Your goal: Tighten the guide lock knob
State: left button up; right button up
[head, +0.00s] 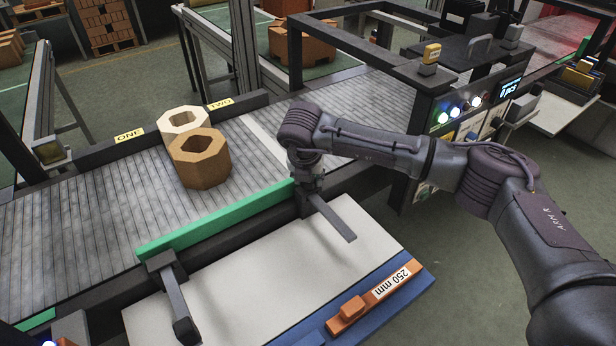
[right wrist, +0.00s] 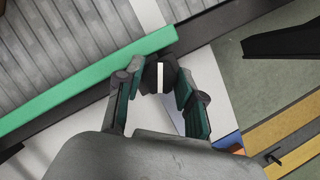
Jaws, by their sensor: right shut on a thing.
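My right gripper (head: 310,178) reaches down at the right end of the green guide rail (head: 215,220). In the right wrist view my right gripper (right wrist: 160,80) is shut on a dark knob (right wrist: 151,74) with a white stripe, one finger on each side. The knob sits beside the end of the green rail (right wrist: 100,85). In the head view the knob is hidden under the gripper. Dark guide rods stick out at the rail's right end (head: 332,218) and left end (head: 174,300). My left gripper is not in view.
Two octagonal blocks, tan (head: 200,165) and cream (head: 178,122), stand on the roller conveyor (head: 75,230) behind the rail. An orange 250 mm gauge (head: 372,300) lies on the blue-edged board in front. A control panel (head: 465,112) with lit buttons stands right of the conveyor.

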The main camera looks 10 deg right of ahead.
jog(key=o, duration=1.1)
jog(key=shift+o, duration=0.2)
jog(key=shift+r, duration=0.1)
jog(key=v, duration=1.1)
jog(key=shift+r, duration=0.4)
jog(key=shift+s, duration=0.15)
